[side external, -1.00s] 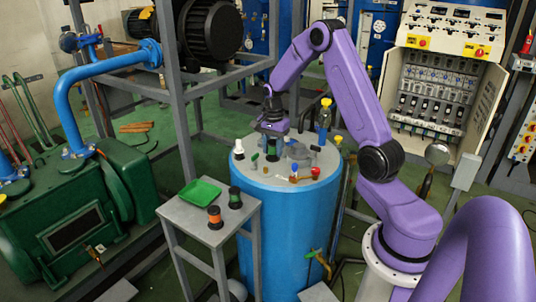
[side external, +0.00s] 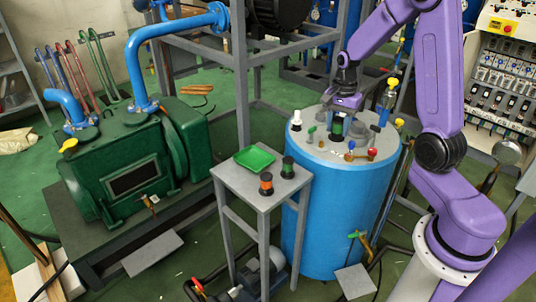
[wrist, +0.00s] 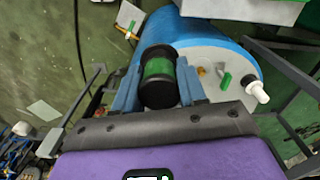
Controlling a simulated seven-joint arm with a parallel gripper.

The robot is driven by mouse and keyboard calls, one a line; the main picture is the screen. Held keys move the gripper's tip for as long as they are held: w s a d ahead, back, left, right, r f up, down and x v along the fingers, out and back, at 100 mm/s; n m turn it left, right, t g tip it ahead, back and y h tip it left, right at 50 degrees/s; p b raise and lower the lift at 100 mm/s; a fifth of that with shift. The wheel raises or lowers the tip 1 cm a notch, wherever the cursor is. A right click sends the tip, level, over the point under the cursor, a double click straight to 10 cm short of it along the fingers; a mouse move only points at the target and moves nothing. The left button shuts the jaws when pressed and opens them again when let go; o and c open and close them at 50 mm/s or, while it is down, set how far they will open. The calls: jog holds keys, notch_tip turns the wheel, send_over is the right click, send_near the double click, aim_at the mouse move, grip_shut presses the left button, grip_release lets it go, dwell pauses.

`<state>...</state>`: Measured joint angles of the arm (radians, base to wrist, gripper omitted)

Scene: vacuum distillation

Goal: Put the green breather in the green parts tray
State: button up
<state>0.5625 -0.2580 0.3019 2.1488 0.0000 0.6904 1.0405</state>
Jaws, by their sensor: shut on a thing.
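A black breather with a green band (wrist: 158,68) sits between the two blue fingers of my gripper (wrist: 157,88) in the wrist view. My gripper (side external: 338,116) is shut on this green breather, which also shows in the side view (side external: 336,129), upright over the top of the blue tank. I cannot tell whether its base is clear of the tank top. The green parts tray (side external: 252,157) lies flat and empty on a small grey table, left of the tank and of my gripper.
A second green-banded part (side external: 288,167) and an orange-banded part (side external: 266,184) stand beside the tray on the grey table (side external: 232,180). The blue tank (side external: 335,215) carries a white-topped fitting (side external: 297,119), valves and a tall blue-grey cylinder (side external: 386,105) right of my gripper.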

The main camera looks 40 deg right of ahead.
jog(key=w+a+f+n, duration=0.2)
jog(key=w+a+n, duration=0.6)
jog(key=a, duration=0.5)
send_over(254, 161)
jog(key=shift+m, duration=0.4)
notch_tip(254, 161, down, 9)
jog(key=shift+s+f, duration=0.1)
jog(key=shift+f, duration=1.85)
jog(key=shift+f, duration=0.15)
jog(key=o, duration=1.1)
